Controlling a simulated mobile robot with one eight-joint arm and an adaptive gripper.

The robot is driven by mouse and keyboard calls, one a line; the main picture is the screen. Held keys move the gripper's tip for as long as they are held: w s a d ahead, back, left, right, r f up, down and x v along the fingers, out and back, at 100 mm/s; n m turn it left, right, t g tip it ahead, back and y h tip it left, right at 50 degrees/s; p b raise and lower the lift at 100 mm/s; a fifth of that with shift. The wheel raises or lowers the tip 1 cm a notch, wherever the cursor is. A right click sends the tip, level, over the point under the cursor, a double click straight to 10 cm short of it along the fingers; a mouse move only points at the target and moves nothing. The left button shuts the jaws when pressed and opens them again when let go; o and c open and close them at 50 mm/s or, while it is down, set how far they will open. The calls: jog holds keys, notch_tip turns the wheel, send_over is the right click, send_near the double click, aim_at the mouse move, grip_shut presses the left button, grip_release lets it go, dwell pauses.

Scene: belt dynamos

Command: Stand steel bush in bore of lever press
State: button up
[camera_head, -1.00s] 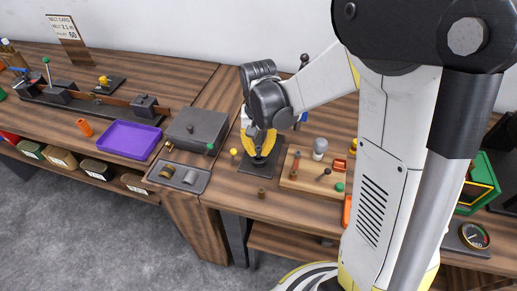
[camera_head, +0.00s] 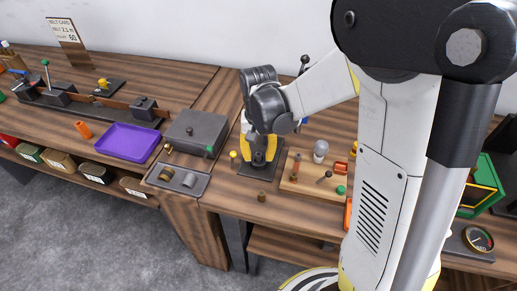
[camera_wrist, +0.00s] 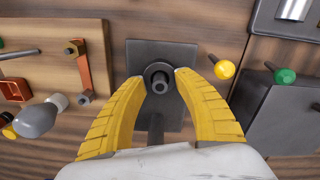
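The lever press has a dark square base plate (camera_wrist: 182,110) on the bench, with a dark round body standing on it; the plate also shows in the head view (camera_head: 257,172). A small dark grey hollow cylinder (camera_wrist: 158,85), which looks like the steel bush, stands upright at the middle of the press's round collar (camera_wrist: 158,68). How deep it sits cannot be told. My gripper (camera_wrist: 159,77) has its yellow fingers apart, one on each side of this cylinder and collar, with small gaps at the tips. In the head view my gripper (camera_head: 259,150) is over the press.
A yellow-topped pin (camera_wrist: 224,69) stands close to my finger. A grey tray (camera_head: 160,182) and a dark block (camera_head: 195,132) are left. A brass piece (camera_head: 262,197) stands in front.

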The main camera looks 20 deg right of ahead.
aim_at(259, 154)
notch_tip(259, 154, up, 12)
dwell(0.4)
jog(key=shift+f, duration=0.1)
dwell(0.4)
jog(key=s+r+n+t, duration=0.2)
jog(key=s+n+t, duration=0.2)
jog(key=s+t, duration=0.3)
jog(key=s, duration=0.5)
jog(key=shift+s+r, duration=0.35)
